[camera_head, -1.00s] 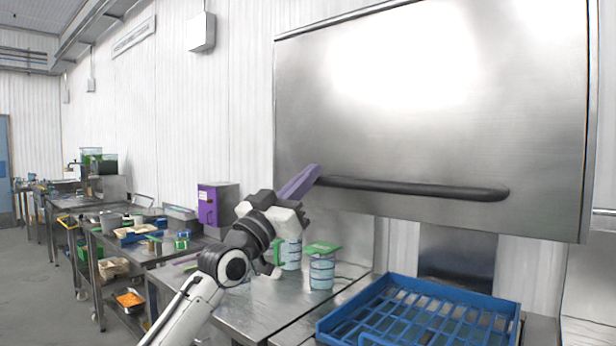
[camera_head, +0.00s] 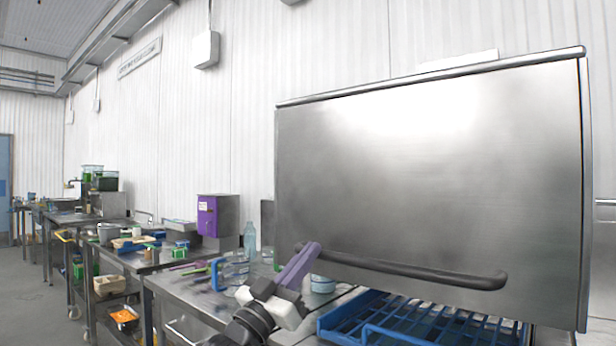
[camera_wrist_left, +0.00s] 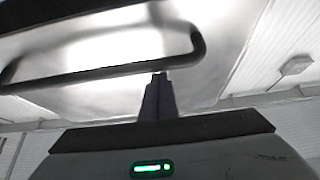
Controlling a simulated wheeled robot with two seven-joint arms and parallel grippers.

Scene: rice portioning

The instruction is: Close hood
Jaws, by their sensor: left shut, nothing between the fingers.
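The hood (camera_head: 430,170) is a large stainless steel box front at the right of the head view. Its long dark handle (camera_head: 410,268) runs along its lower part. The hood's lower edge is just above a blue rack (camera_head: 350,318). My left gripper (camera_head: 312,250) has purple fingers, shut, with the tips at the left end of the handle. In the left wrist view the shut fingers (camera_wrist_left: 158,85) point up toward the handle (camera_wrist_left: 110,72), with the steel hood face (camera_wrist_left: 125,30) behind it. I cannot tell whether the tips touch the handle. My right gripper is not in view.
A steel table (camera_head: 190,288) left of the hood holds a clear bottle (camera_head: 250,241) and a blue-handled jug (camera_head: 232,272). A purple box (camera_head: 217,216) stands behind. More steel tables recede to the left, with open floor (camera_head: 30,300) beside them.

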